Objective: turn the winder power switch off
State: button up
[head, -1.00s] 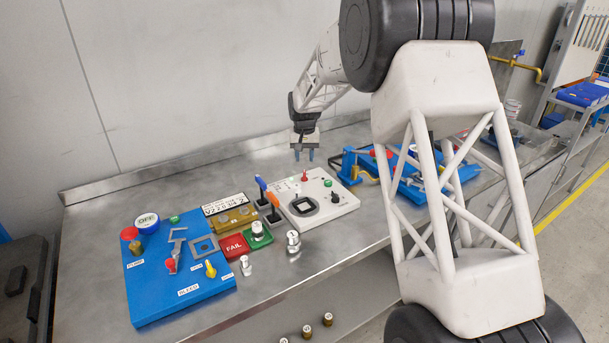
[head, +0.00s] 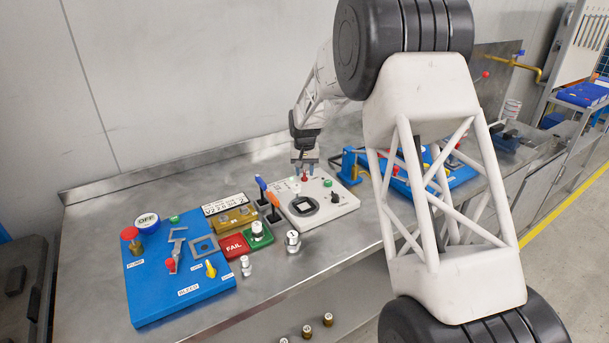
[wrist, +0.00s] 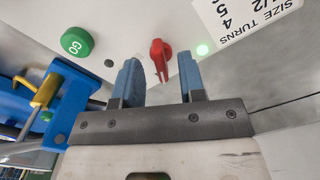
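The white winder box (head: 333,213) stands on the steel bench with a red switch (head: 304,178) near its back edge. In the wrist view the red switch (wrist: 160,56) shows a lever that points toward my gripper. A small green lamp (wrist: 203,49) beside it is lit. My gripper (head: 304,170) hangs just above the switch, pointing down. In the wrist view my gripper (wrist: 160,62) is open, with one blue finger to each side of the switch and gaps visible. Whether the fingertips reach down to the lever's height is hard to tell.
A green GO button (wrist: 77,41) and a black knob (head: 335,197) sit on the same box. A card with a turns table (wrist: 245,20) lies beside the lamp. Blue and orange pens (head: 265,190) stand left. A blue station (head: 180,290) is further left; another stands right.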

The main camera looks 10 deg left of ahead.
jog(key=shift+f, duration=1.05)
grip_shut()
